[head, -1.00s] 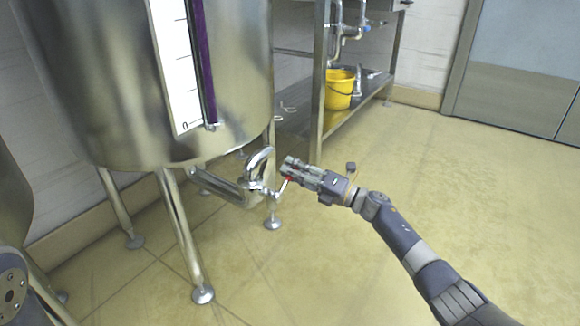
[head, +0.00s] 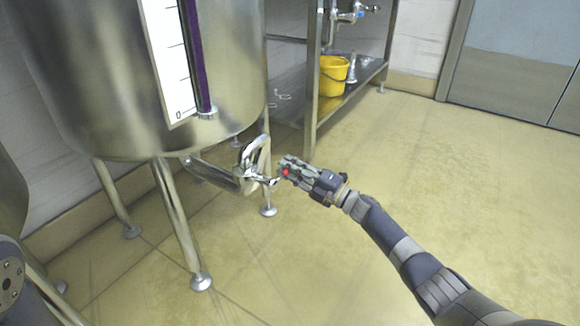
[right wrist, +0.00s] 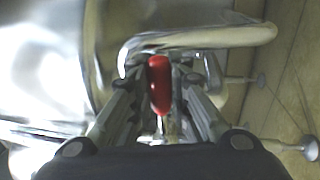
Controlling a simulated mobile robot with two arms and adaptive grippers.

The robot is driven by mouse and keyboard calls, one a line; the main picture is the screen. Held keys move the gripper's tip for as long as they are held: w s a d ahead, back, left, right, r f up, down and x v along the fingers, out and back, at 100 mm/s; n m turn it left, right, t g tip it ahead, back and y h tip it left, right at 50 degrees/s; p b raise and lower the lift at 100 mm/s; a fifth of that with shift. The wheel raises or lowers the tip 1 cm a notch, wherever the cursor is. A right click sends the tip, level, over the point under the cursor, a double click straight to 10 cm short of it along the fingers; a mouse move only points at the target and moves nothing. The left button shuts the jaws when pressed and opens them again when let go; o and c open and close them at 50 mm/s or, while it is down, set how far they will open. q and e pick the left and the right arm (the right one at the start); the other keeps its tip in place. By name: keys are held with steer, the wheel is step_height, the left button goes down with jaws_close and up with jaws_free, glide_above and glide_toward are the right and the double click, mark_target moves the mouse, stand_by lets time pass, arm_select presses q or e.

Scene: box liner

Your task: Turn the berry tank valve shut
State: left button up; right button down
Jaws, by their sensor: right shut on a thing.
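The berry tank (head: 90,90) is a large steel vessel on legs at the left of the head view, with a level gauge showing a purple column. A bent steel outlet pipe (head: 215,174) comes out beneath it and ends in a valve (head: 256,178). My right gripper (head: 284,173) is at the valve's right side. In the right wrist view the valve's red handle (right wrist: 159,84) lies between the two fingers, and the gripper is shut on it. The handle is mostly covered by the fingers in the head view. My left gripper is not in view.
A steel rack (head: 316,90) stands behind the valve, with a yellow bucket (head: 333,76) on its lower shelf. Tank legs (head: 180,225) stand left of and below the pipe. The tiled floor (head: 440,180) at the right is clear.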

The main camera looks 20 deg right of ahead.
steer(key=shift+f, duration=0.15)
steer(key=c, duration=1.5)
jaws_free()
steer(key=shift+d, duration=0.1)
steer(key=v, duration=1.2)
